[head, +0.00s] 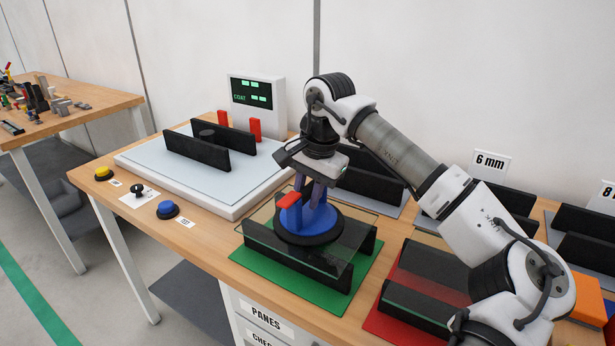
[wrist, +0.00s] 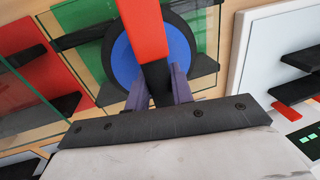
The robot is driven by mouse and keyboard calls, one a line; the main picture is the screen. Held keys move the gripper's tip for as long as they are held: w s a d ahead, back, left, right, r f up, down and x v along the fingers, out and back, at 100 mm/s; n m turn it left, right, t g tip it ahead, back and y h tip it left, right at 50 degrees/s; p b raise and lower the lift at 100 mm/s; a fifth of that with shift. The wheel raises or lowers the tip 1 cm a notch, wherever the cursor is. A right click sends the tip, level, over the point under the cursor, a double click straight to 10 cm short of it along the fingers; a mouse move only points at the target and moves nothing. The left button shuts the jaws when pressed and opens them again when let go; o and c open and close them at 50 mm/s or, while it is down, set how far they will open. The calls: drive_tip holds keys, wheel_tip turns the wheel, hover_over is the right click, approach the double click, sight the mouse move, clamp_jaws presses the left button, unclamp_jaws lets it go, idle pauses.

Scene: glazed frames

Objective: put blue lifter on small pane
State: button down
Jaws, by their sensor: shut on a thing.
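The blue lifter (head: 296,217) is a blue disc with a black rim and a red lever, upright and level. My gripper (head: 310,192) points down and is shut on its handle. In the wrist view the dark handle under the red lever sits between the fingers of my gripper (wrist: 158,88), with the blue disc (wrist: 126,62) beyond. The lifter is over a clear pane (head: 352,236) that lies across two black rails on a green mat (head: 258,268). The rim looks to be at the glass; I cannot tell whether it touches.
A white coating station (head: 148,158) with two black rails and a display (head: 252,93) stands at the left. A red mat (head: 385,322) with rails is at the right. Further racks and a "6 mm" sign (head: 490,164) stand behind. Yellow (head: 103,173) and blue (head: 167,209) buttons line the front left edge.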

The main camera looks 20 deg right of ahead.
sight(318, 217)
drive_tip(key=shift+f, duration=0.1)
drive_tip(key=c, duration=1.2)
unclamp_jaws()
wheel_tip(318, 217, up, 12)
drive_tip(key=s+d+b, duration=0.1)
drive_tip(key=s, duration=0.1)
drive_tip(key=shift+d, duration=0.2)
